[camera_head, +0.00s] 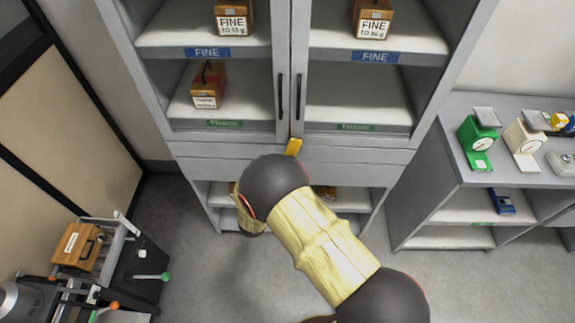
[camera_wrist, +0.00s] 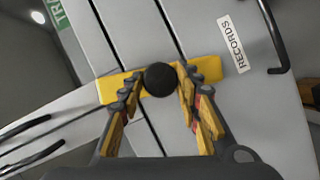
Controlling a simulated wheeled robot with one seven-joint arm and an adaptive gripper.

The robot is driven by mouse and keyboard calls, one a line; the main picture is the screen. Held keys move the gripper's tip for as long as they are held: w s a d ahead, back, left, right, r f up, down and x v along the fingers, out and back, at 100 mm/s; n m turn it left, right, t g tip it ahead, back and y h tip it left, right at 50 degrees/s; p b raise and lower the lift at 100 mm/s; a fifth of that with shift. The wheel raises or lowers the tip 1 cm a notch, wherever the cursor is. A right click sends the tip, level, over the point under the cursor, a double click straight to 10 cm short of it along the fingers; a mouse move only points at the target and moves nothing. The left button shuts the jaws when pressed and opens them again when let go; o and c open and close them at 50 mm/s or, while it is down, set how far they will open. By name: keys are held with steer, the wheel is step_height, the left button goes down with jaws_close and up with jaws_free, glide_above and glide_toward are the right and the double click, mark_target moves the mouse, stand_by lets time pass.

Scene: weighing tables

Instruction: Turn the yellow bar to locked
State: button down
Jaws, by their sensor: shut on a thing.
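The yellow bar (camera_wrist: 210,70) is a flat strip on the grey cabinet front, with a round black knob (camera_wrist: 160,79) at its middle. It lies across the seams between the doors and the panel below, roughly in line with the gap between the doors. In the head view only the upper end of the yellow bar (camera_head: 294,146) shows, tilted a little to the right; my arm hides the rest. My gripper (camera_wrist: 160,77) is shut on the knob, one finger on each side. No locked mark is readable.
A RECORDS label (camera_wrist: 233,45) and a drawer handle (camera_wrist: 277,40) are close to the right finger in the wrist view. Two door handles (camera_head: 282,96) stand above the bar. A side table with scales (camera_head: 478,140) is at right, a trolley (camera_head: 135,262) at lower left.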

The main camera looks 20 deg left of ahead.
steer(key=shift+a+f+n+t+h, duration=0.15)
steer(key=shift+n+t+h, duration=0.2)
steer(key=shift+n, duration=0.75)
steer(key=c, duration=1.3)
jaws_free()
steer(key=shift+o, duration=0.2)
steer(key=s+a+r, duration=0.1)
steer(key=s, duration=1.1)
steer(key=shift+a, duration=0.35)
steer(key=shift+w, duration=0.1)
